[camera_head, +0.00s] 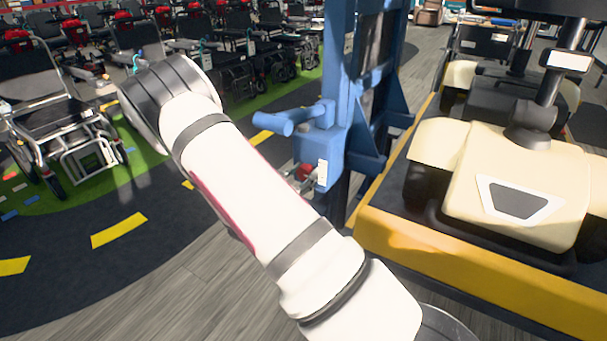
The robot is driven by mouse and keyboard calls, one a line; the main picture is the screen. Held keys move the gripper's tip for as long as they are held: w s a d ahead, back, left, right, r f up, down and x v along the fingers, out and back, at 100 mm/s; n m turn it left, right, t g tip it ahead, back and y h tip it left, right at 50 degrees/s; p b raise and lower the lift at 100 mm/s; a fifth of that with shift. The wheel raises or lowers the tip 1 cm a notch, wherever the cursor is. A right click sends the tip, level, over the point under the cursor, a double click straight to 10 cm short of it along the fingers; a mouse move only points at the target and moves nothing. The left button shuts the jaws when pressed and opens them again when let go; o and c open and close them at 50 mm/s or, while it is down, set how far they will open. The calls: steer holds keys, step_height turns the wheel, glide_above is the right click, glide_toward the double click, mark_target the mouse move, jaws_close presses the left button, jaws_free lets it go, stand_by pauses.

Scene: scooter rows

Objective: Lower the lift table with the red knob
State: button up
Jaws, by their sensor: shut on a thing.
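The lift table has a blue upright frame (345,90) and a yellow-edged platform (440,262) that bears a cream scooter (505,180). The red knob (304,172) sticks out low on the left of the blue housing, beside a small white label. My gripper (300,177) shows only in small part at the knob, as grey finger pieces around it, and is shut on it. My white arm crosses in front and hides the rest of the gripper and wrist. How high the platform stands above the floor is hard to tell.
A blue cylinder-shaped handle (285,122) juts left just above the knob. A wheelchair (65,125) stands at the left on green floor. The dark lane with yellow dashes (120,230) at lower left is clear.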

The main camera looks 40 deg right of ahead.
steer(key=m, duration=0.3)
steer(key=shift+m, duration=0.4)
steer(key=shift+m+b, duration=0.75)
steer(key=shift+m, duration=1.15)
steer(key=o, duration=1.2)
steer(key=shift+c, duration=0.2)
steer(key=v, duration=1.2)
